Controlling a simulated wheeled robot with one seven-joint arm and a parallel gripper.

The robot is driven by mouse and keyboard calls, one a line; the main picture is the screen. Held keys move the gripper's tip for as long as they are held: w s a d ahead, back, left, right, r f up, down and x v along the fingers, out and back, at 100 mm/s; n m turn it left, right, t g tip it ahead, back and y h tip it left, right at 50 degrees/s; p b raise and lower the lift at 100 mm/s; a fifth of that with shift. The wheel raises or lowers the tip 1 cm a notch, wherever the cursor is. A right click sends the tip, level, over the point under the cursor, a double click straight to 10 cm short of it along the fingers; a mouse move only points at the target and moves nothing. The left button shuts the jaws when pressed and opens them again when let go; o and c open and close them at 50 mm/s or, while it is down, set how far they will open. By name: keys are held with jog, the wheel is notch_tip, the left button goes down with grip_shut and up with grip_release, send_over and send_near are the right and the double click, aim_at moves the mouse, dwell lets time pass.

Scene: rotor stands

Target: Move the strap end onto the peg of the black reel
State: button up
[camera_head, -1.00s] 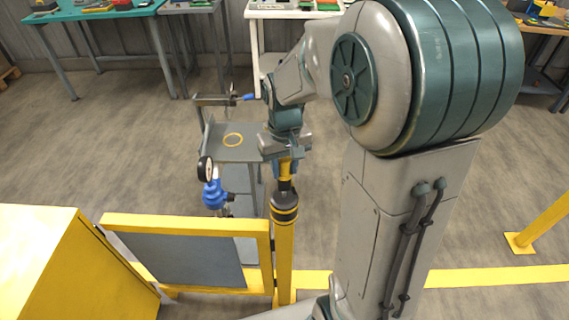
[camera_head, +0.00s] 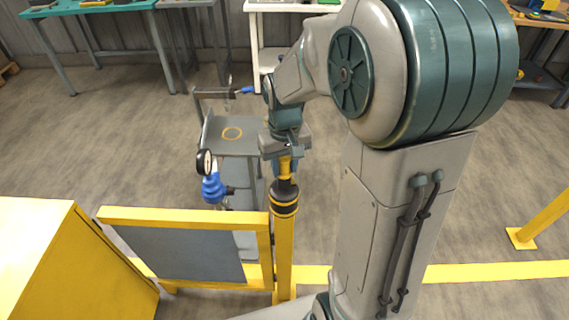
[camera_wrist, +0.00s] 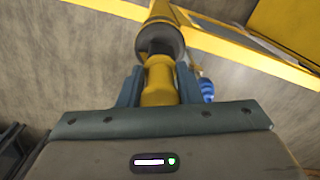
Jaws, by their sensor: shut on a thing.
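My gripper (camera_head: 286,158) points down and is shut on a yellow, rounded piece (camera_wrist: 160,82), seemingly the strap end; in the head view it (camera_head: 285,170) shows just below the jaws. Right beneath it is the black reel (camera_head: 284,198), a dark banded drum on top of a yellow post. In the wrist view the reel (camera_wrist: 160,42) shows as a dark grey ring beyond the fingertips. The yellow piece meets or overlaps the reel's top; I cannot tell whether they touch. No separate peg and no length of strap can be made out.
A yellow-framed grey panel (camera_head: 185,255) stands left of the post, beside a yellow cabinet (camera_head: 35,255). Benches line the wall.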

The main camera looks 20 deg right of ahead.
jog(key=shift+f+b, duration=0.3)
jog(key=shift+f, duration=0.15)
jog(key=o, duration=1.2)
notch_tip(320, 180, up, 14)
jog(key=s+f+t, duration=0.1)
jog(key=s+f, duration=0.1)
jog(key=s, duration=0.2)
jog(key=s+f+t, duration=0.1)
jog(key=s+f, duration=0.1)
jog(key=s, duration=0.3)
jog(key=s+f+t, duration=0.1)
jog(key=s+f, duration=0.1)
jog(key=s, duration=0.2)
jog(key=shift+s+f+m, duration=0.2)
jog(key=shift+s+m, duration=0.15)
jog(key=shift+m, duration=0.05)
